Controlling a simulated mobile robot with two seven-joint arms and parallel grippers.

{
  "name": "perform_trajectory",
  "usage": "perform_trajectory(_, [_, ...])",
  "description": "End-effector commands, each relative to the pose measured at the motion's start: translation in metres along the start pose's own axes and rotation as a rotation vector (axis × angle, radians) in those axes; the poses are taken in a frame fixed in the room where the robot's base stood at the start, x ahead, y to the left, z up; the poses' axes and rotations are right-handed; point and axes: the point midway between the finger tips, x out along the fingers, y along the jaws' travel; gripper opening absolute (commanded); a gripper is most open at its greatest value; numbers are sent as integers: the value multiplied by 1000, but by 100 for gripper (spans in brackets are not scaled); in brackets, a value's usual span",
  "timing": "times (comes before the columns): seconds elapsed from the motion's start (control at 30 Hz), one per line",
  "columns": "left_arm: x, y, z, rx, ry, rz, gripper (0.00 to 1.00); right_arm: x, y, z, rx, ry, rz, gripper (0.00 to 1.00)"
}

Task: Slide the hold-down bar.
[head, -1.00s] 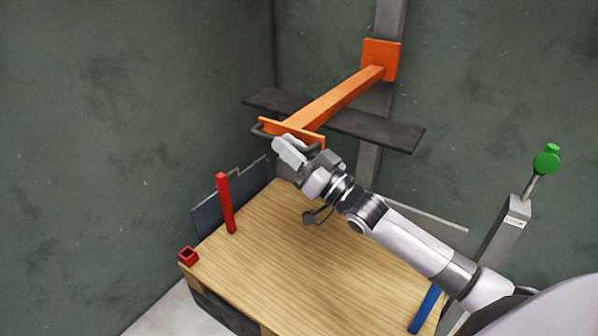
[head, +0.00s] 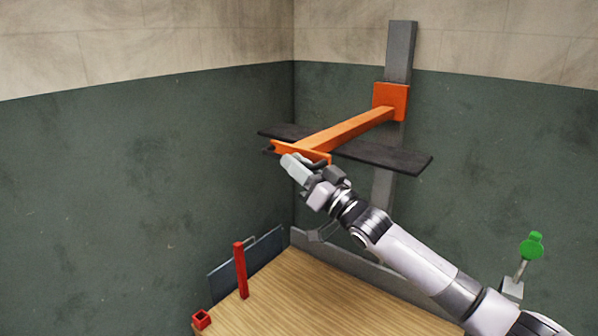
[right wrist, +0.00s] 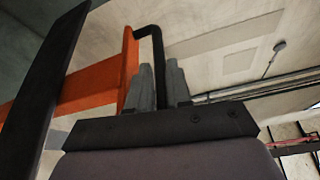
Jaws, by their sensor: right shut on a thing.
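The hold-down bar is an orange arm (head: 345,131) reaching forward from an orange block (head: 391,101) on an upright grey post (head: 400,50). A long black crosspiece (head: 385,157) lies across under the arm. An orange end plate (head: 313,156) with a dark handle is at its front end. My right gripper (head: 289,164) is at that end plate. In the right wrist view its grey fingers (right wrist: 158,75) are shut on the black handle (right wrist: 155,33), beside the orange plate (right wrist: 130,60). My left gripper is not in view.
Below the bar is a wooden table (head: 300,300) with a bare top. A red upright stake (head: 240,270) and a small red square socket (head: 201,319) are at its left. A green-knobbed lever (head: 533,245) stands at the right. Walls are close behind and left.

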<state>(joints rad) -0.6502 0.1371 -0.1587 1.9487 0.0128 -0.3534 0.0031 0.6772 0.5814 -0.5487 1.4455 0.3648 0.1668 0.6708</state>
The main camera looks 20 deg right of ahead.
Motion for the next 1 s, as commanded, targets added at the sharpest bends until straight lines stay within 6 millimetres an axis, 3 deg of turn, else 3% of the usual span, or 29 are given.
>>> perform_trajectory(0.03, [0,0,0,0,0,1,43,2,-1,-8,-2,17,-6,0])
perform_trajectory(0.23, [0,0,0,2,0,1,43,2,-1,-8,-2,18,-6,0])
perform_trajectory(0.27, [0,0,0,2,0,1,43,2,-1,-8,-2,18,-5,25])
perform_trajectory(0.67, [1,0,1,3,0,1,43,-5,0,-3,-2,9,-2,25])
perform_trajectory(1.0, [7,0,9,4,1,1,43,-50,0,-1,-2,7,-2,25])
